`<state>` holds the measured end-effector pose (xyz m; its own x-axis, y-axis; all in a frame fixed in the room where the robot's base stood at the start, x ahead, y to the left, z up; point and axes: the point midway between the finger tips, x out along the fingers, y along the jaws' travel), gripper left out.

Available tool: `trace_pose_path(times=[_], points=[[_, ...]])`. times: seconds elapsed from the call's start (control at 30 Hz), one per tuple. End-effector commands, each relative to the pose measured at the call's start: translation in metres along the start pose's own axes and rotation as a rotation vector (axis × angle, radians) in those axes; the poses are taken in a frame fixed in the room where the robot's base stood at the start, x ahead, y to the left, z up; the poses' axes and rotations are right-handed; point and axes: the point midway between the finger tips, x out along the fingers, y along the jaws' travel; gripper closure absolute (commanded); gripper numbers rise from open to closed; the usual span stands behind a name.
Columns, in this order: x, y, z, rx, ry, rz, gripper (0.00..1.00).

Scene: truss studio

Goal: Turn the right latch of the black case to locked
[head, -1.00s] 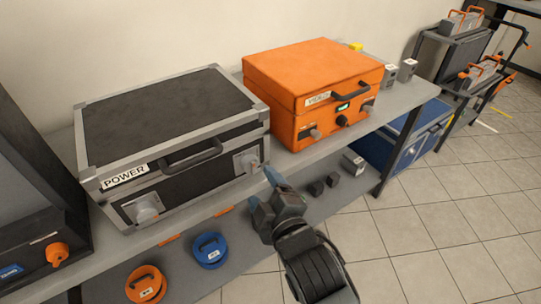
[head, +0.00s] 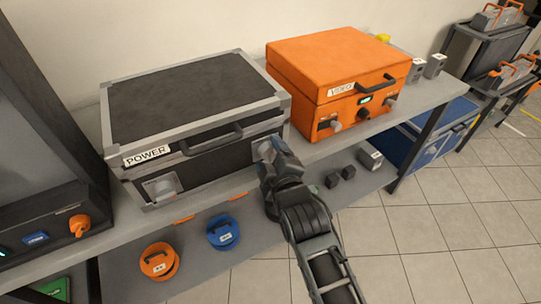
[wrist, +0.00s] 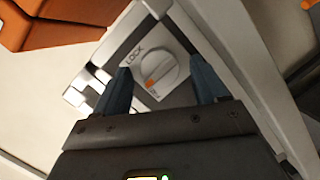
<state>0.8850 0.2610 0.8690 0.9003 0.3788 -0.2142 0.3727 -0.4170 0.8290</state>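The black case (head: 190,100) with grey metal edges and a POWER label stands shut on the upper shelf. Its right latch, a round grey knob on a light plate marked LOCK, shows in the wrist view (wrist: 155,72). An orange mark on the knob points to the lower left in that view, away from the word LOCK. My gripper (wrist: 162,88) is open, its two blue-grey fingers on either side of the knob; I cannot tell if they touch it. In the head view my gripper (head: 270,150) partly hides this latch. The left latch (head: 162,187) shows on the case's front.
An orange VIDEO case (head: 335,75) stands right of the black case. A carrying handle (head: 212,140) juts from the black case's front. Orange (head: 158,262) and blue (head: 222,232) round reels lie on the lower shelf.

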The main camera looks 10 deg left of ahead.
Motion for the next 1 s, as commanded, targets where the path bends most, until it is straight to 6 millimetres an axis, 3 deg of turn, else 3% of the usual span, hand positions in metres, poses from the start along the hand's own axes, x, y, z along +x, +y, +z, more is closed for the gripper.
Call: trace_pose_path(times=[0.57, 1.0], points=[[-0.0003, -0.0003, 0.0001, 0.0, 0.0, -0.001, 0.83], [-0.0005, 0.0014, 0.0008, 0.103, 0.007, -0.03, 0.83]])
